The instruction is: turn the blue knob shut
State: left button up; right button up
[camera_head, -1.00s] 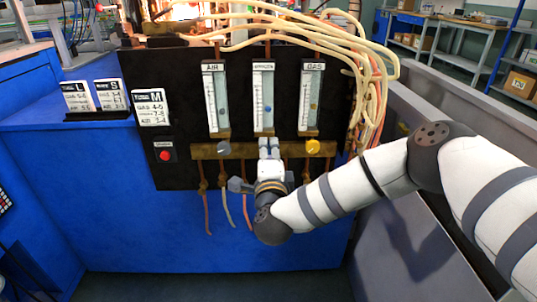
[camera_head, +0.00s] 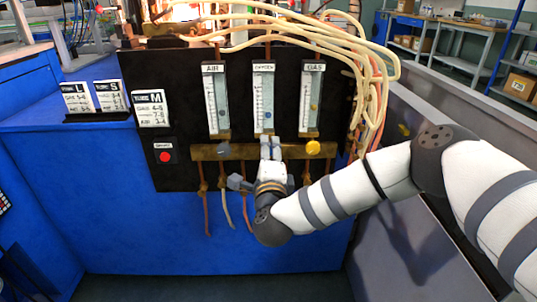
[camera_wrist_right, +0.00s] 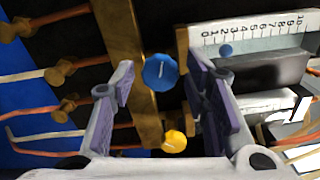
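The blue knob (camera_wrist_right: 160,71) shows in the right wrist view as a round blue disc with a short white mark, on the brass bar (camera_wrist_right: 130,60). My right gripper (camera_wrist_right: 157,75) is open, with one purple-padded finger on each side of the knob and a small gap seen on both sides. In the head view my right gripper (camera_head: 270,148) reaches up to the bar below the middle flow tube (camera_head: 263,95) and hides the blue knob. My left gripper is not in view.
A yellow knob (camera_head: 313,147) sits right of the gripper below the GAS tube, and a grey knob (camera_head: 223,149) left below the AIR tube. A red button (camera_head: 165,156) is farther left. Hoses hang below the bar, and pale hoses (camera_head: 375,90) loop at the panel's right.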

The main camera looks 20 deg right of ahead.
jog(key=v, duration=1.2)
